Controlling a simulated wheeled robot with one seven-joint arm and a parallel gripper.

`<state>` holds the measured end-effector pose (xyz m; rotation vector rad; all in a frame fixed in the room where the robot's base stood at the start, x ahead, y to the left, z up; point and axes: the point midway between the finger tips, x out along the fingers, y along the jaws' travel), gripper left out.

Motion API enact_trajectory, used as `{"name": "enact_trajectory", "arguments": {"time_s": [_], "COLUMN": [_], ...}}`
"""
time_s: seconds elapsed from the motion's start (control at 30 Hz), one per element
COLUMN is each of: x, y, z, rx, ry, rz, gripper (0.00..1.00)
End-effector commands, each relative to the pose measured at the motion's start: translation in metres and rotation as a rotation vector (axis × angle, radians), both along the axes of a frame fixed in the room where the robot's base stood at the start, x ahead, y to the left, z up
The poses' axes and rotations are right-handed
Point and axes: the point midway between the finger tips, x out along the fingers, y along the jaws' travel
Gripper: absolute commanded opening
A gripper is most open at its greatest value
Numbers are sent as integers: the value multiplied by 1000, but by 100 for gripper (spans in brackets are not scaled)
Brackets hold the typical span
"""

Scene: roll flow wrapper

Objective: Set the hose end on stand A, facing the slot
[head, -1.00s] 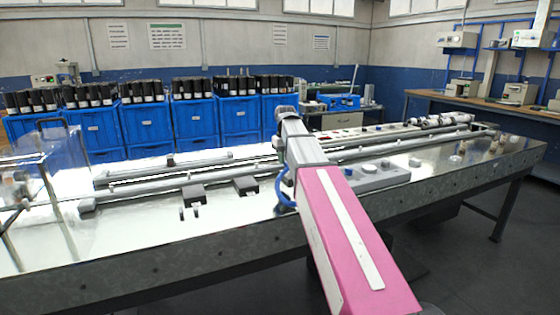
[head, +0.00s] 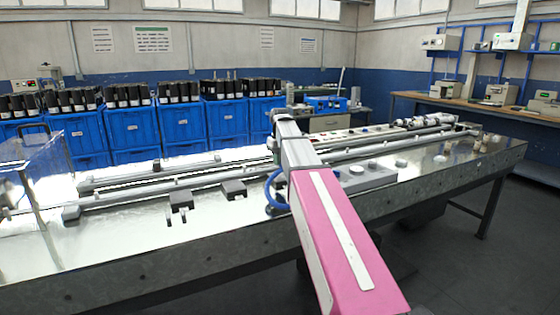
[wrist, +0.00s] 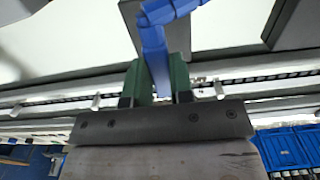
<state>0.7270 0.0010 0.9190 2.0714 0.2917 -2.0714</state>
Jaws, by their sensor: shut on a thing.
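The blue hose (head: 273,190) curves out at the left of my arm in the head view. In the wrist view, my gripper (wrist: 158,85) has green fingers shut on the blue hose (wrist: 153,48), whose loop runs up to the top edge. In the head view my gripper is hidden behind my arm. Two dark block-like stands, a left one (head: 180,198) and a right one (head: 233,189), sit on the bench to the left of the hose. I cannot read which is stand A, and no slot shows clearly. The wrist view has a dark block (wrist: 190,38) behind the hose.
Long rails (head: 150,193) run along the shiny bench (head: 110,240). A grey unit with round knobs (head: 368,178) is right of my arm. A clear guard (head: 35,170) stands at the left end. Blue crates (head: 135,128) line the back.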

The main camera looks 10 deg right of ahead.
Motion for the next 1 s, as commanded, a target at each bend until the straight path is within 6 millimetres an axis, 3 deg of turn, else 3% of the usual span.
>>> {"name": "enact_trajectory", "arguments": {"time_s": [0.27,0.7,1.0], "x": [0,0,0], "y": [0,0,0], "z": [-8,-38,-42], "rx": [0,0,0], "ry": [1,1,-1], "rz": [0,0,0], "gripper": [0,0,0]}}
